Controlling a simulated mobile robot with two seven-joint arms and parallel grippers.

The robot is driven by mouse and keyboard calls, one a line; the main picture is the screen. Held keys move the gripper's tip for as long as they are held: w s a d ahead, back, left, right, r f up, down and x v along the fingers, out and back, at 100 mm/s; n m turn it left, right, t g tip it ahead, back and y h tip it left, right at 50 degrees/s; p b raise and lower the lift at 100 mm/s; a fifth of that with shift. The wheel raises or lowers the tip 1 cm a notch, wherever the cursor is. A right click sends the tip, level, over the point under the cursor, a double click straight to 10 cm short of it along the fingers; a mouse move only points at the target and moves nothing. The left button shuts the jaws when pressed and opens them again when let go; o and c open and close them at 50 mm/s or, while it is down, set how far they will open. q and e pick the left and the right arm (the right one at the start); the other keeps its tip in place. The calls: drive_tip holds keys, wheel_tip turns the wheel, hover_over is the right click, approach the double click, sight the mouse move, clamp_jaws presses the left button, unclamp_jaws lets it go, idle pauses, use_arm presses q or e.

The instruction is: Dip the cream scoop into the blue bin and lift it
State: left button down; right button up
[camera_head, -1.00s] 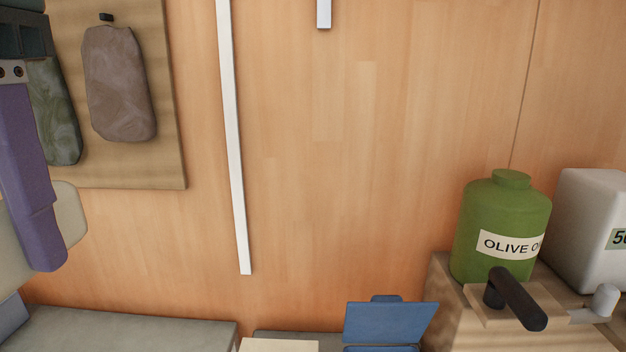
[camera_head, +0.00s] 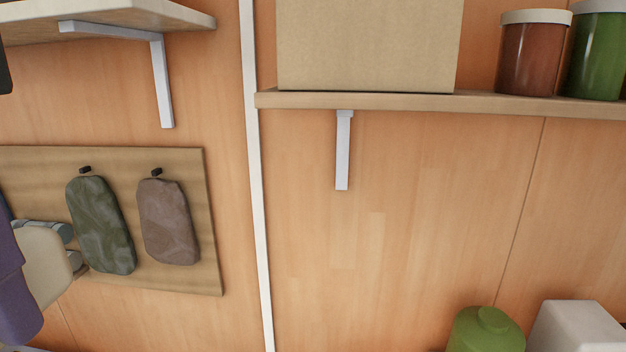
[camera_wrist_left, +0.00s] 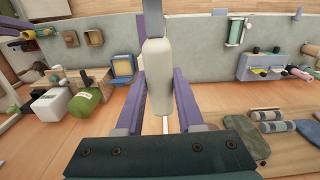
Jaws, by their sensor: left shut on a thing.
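My left gripper (camera_wrist_left: 158,98) is shut on a long cream thing, which I take to be the cream scoop (camera_wrist_left: 158,72); it lies between the purple fingers in the left wrist view. In the head view, part of the left gripper (camera_head: 14,300) shows at the left edge, with the cream scoop (camera_head: 44,265) beside it, partly cut off. A blue open-framed thing (camera_wrist_left: 123,68), possibly the blue bin, shows beyond the gripper in the left wrist view, apart from the scoop. The bin is out of the head view. My right gripper is not in view.
A board (camera_head: 190,280) with a green bag (camera_head: 100,225) and a brown bag (camera_head: 168,222) hangs on the wall near the gripper. A shelf (camera_head: 380,102) holds a box and jars. A green jug (camera_head: 485,332) and white container (camera_head: 578,328) stand lower right.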

use_arm(q)
drive_tip(key=shift+r, duration=0.35)
drive_tip(key=shift+f, duration=0.15)
drive_tip(key=d+f+n+b, duration=0.3)
drive_tip(key=f+n+b, duration=0.9)
drive_tip(key=f+b, duration=0.5)
drive_tip(key=d+f+n+b, duration=0.3)
drive_tip(key=f+n+b, duration=0.8)
drive_tip(key=f+b, duration=0.6)
drive_tip(key=d+f+n+b, duration=0.3)
drive_tip(key=f+n+b, duration=0.9)
drive_tip(key=f, duration=1.3)
drive_tip(key=b, duration=0.5)
drive_tip(key=shift+n+b, duration=0.3)
drive_tip(key=shift+s, duration=0.1)
